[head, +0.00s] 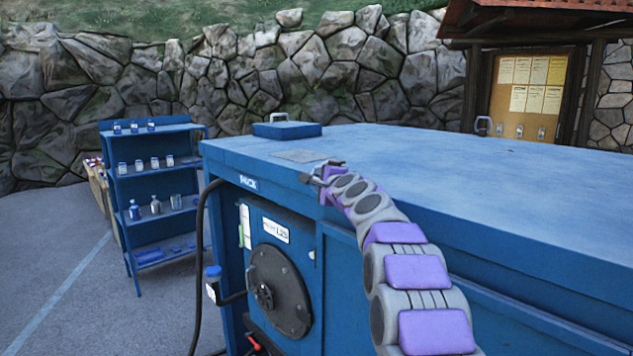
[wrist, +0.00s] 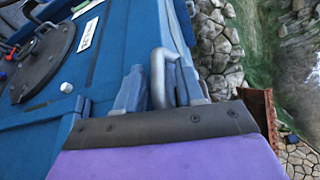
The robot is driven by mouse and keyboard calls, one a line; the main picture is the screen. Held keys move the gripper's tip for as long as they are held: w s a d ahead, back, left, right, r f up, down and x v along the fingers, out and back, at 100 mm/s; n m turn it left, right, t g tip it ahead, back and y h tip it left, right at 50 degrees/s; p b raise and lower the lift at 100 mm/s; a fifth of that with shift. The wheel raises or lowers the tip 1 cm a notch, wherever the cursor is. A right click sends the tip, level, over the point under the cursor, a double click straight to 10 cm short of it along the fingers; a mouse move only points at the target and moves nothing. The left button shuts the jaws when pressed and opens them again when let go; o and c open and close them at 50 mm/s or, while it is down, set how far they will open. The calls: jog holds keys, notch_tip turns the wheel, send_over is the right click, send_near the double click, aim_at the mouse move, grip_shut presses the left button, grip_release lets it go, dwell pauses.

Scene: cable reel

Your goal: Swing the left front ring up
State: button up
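My gripper (head: 318,172) is above the front edge of the blue cabinet's top, near its left end. In the wrist view its two blue-grey fingers (wrist: 158,92) stand apart. A bent grey metal ring (wrist: 157,68) shows between and just beyond the fingers. I cannot tell whether they touch it. In the head view my gripper and arm hide this ring. The blue cabinet (head: 225,153) carries a round dark reel plate (head: 290,290) on its front.
A blue shelf (head: 160,213) with bottles stands left. A black cable (head: 201,250) hangs at the cabinet's left side.

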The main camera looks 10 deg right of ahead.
jog(key=shift+d, duration=0.3)
jog(key=shift+c, duration=1.4)
jog(key=shift+s+a+f, duration=0.1)
jog(key=shift+s+a, duration=0.05)
jog(key=shift+a, duration=0.5)
grip_shut()
jog(key=shift+d+f, duration=0.1)
